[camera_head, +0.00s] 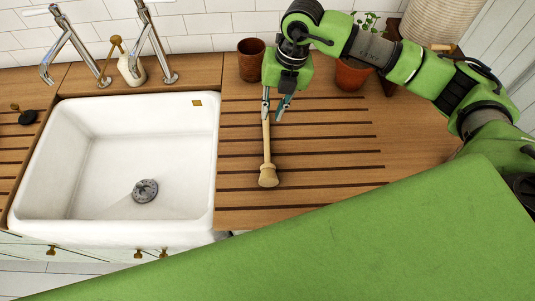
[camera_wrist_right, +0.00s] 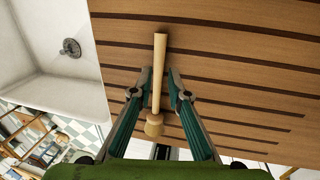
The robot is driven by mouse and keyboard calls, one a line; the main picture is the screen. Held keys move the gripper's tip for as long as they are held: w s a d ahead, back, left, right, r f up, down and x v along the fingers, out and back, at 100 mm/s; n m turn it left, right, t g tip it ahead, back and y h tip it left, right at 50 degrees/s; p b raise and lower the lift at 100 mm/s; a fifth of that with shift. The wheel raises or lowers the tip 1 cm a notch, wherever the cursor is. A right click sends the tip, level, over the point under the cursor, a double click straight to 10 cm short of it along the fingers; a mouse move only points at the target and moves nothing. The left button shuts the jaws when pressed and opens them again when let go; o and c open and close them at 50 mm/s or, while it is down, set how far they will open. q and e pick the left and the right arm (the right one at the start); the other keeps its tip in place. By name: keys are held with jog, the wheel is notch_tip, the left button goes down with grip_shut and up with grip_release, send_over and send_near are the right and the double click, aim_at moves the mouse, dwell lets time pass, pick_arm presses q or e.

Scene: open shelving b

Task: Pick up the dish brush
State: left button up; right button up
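The dish brush, of pale wood with a long handle and a rounded head, shows on the wooden counter right of the sink in the head view (camera_head: 267,150). Its head points towards me. My right gripper (camera_head: 274,115) is over the far end of the handle, fingers pointing down. In the right wrist view, the brush (camera_wrist_right: 157,90) runs between the two fingers of my right gripper (camera_wrist_right: 156,80). The fingers look open, with small gaps beside the handle; contact is not clear. My left gripper is not in view.
A white sink (camera_head: 190,150) lies left of the brush. A brown cup (camera_head: 251,60) stands close behind my right gripper, and a potted plant (camera_head: 352,75) stands behind my right arm. A soap bottle (camera_head: 131,70) and taps are behind the sink. Grooved counter (camera_head: 335,155) right of the brush is clear.

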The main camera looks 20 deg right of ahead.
aim_at(267, 127)
jog(key=f+p, duration=0.1)
jog(key=f, duration=0.1)
jog(key=a+f+p, duration=0.1)
jog(key=f, duration=0.2)
jog(key=shift+a+f+p, duration=0.15)
jog(key=shift+p, duration=0.25)
jog(key=shift+w+f, duration=0.1)
jog(key=shift+f, duration=0.15)
grip_shut()
